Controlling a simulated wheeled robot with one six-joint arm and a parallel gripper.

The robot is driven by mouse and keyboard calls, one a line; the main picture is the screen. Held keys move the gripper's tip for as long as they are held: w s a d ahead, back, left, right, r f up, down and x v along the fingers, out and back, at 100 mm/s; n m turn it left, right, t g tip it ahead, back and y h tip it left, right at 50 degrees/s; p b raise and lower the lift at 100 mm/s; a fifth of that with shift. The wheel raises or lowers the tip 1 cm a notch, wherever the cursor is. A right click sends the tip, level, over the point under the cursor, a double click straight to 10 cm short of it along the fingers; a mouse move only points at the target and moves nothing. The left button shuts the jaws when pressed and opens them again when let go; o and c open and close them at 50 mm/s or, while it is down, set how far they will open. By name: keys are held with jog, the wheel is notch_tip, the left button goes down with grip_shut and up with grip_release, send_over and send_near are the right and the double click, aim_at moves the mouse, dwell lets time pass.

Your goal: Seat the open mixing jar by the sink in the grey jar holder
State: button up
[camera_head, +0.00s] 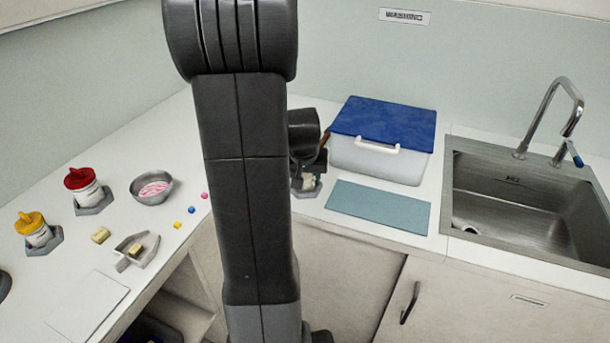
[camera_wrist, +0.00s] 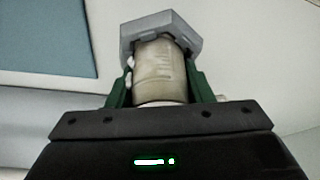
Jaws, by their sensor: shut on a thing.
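The mixing jar (camera_wrist: 158,72), pale beige and cylindrical, is between the green fingers of my gripper (camera_wrist: 160,84) in the wrist view. My gripper is shut on it. The grey jar holder (camera_wrist: 146,26), angular in outline, is at the jar's far end, and that end meets or sits inside it; I cannot tell how deep. In the head view the jar (camera_head: 308,181) and the holder (camera_head: 311,192) show small beside my dark arm, left of the teal mat. My arm hides part of them, and the jar's opening is not clear.
A teal mat (camera_head: 378,206) and a clear bin with a blue lid (camera_head: 383,120) are to the right, then the sink (camera_head: 525,205). On the left counter are a red-lidded jar (camera_head: 83,184), a yellow-lidded jar (camera_head: 34,229), a metal bowl (camera_head: 150,195) and a scoop (camera_head: 145,259).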

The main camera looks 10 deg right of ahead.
jog(key=shift+s+f, duration=0.1)
jog(key=shift+f, duration=0.05)
dwell(0.7)
jog(key=o, duration=0.9)
jog(key=shift+o, duration=0.6)
jog(key=shift+s+d, duration=0.1)
jog(key=shift+d, duration=0.05)
jog(key=shift+f, duration=0.1)
jog(key=shift+a+r, duration=0.2)
jog(key=shift+r, duration=0.15)
jog(key=v, duration=1.3)
jog(key=shift+d+r, duration=0.15)
jog(key=shift+r, duration=0.1)
jog(key=shift+s+f, duration=0.1)
